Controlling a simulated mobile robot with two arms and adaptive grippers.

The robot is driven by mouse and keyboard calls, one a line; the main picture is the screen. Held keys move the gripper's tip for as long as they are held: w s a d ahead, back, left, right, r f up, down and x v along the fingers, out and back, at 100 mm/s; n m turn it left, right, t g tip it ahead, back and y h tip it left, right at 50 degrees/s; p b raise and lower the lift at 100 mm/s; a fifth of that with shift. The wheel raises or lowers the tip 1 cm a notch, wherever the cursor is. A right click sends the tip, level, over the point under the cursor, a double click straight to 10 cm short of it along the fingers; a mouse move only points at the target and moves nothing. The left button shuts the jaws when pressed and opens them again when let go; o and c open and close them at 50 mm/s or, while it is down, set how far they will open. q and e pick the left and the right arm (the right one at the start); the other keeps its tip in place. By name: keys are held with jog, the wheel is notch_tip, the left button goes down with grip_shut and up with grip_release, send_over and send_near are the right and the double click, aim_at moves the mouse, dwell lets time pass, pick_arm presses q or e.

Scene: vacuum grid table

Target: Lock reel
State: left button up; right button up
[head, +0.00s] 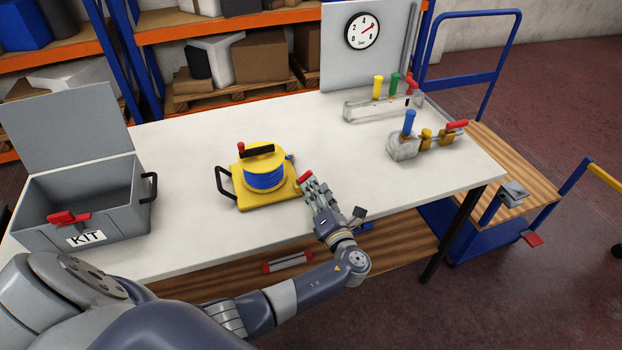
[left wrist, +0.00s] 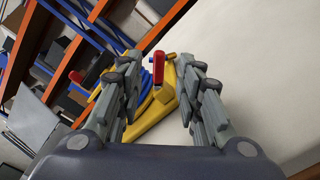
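The yellow reel (head: 283,193) stands on the table with blue hose (head: 265,180) wound on its drum. It has a black carry handle at its left and a crank with a red knob (head: 241,146) on top. A red lever (head: 304,178) sits at the reel's right edge; it also shows in the left wrist view (left wrist: 158,68). My left gripper (head: 311,186) is at the reel's right side, by this lever. In the left wrist view my left gripper (left wrist: 160,82) is open, its fingers apart on either side of the lever. My right gripper is out of view.
An open grey KIT box (head: 115,222) stands at the table's left. Valves with blue and red handles (head: 409,125) and a rack with coloured handles (head: 385,104) stand at the right. The table (head: 200,150) is clear around the reel.

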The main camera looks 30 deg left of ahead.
pick_arm(q)
jog(key=v, duration=0.5)
jog(key=shift+d, duration=0.1)
jog(key=shift+s, duration=0.1)
dwell(0.3)
